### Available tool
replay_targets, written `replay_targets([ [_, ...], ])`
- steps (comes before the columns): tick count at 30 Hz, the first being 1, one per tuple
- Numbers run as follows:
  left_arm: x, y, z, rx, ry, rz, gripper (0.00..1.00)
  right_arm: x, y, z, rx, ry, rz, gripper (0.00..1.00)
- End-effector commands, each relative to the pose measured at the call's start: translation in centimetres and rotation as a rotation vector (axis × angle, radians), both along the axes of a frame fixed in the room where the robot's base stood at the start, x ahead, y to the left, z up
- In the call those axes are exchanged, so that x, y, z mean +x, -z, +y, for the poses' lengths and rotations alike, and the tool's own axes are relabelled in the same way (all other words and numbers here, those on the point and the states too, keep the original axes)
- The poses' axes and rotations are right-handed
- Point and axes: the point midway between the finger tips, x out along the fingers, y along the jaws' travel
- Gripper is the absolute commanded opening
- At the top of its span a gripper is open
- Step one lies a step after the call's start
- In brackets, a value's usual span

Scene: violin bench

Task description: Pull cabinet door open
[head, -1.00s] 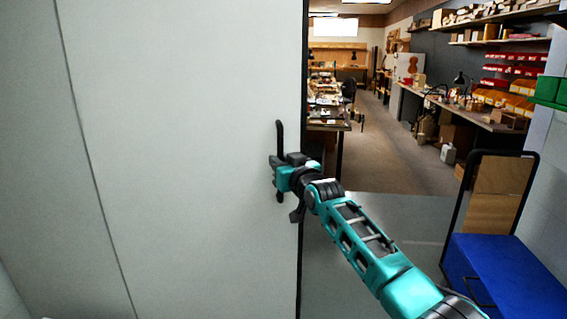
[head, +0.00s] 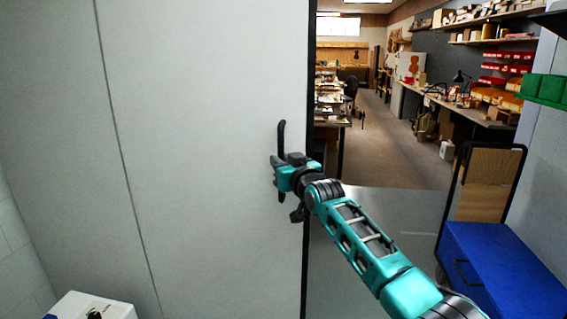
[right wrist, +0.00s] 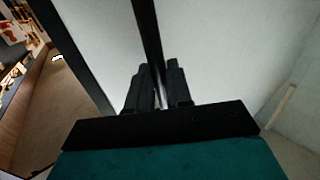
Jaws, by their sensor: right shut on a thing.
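The cabinet door (head: 205,120) is a tall, pale grey panel that fills the left half of the head view. A thin seam runs down it, and its right edge is dark. A black vertical bar handle (head: 281,136) sits near that right edge. My right gripper (head: 277,172) is shut on the handle around its middle. In the right wrist view the two dark fingers (right wrist: 156,88) stand on either side of the black handle bar (right wrist: 147,40). My left gripper is not in view.
A blue cart (head: 490,265) with a black-framed upright back stands at the right. Green bins (head: 545,88) sit on the right wall. A white box-shaped object (head: 90,307) is at the bottom left. Beyond the door edge are workbenches and open floor (head: 395,165).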

Motion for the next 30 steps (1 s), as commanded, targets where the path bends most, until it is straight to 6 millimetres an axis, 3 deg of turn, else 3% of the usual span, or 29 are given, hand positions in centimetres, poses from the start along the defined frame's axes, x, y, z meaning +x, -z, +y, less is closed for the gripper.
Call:
replay_targets([
  [1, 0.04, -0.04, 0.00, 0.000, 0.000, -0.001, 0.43, -0.19, -0.34, 0.72, 0.001, -0.010, -0.006, 0.00],
  [12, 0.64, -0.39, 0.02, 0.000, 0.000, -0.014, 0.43, -0.21, -0.38, 0.78, 0.002, -0.011, -0.007, 0.00],
  [13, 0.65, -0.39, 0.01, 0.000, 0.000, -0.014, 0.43, -0.21, -0.38, 0.78, 0.002, -0.011, -0.007, 0.21],
  [18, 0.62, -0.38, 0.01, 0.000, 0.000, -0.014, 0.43, -0.19, -0.38, 0.70, 0.002, -0.010, -0.007, 0.37],
  [30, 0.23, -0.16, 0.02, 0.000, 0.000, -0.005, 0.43, -0.11, -0.26, 0.38, 0.002, -0.006, -0.005, 0.37],
])
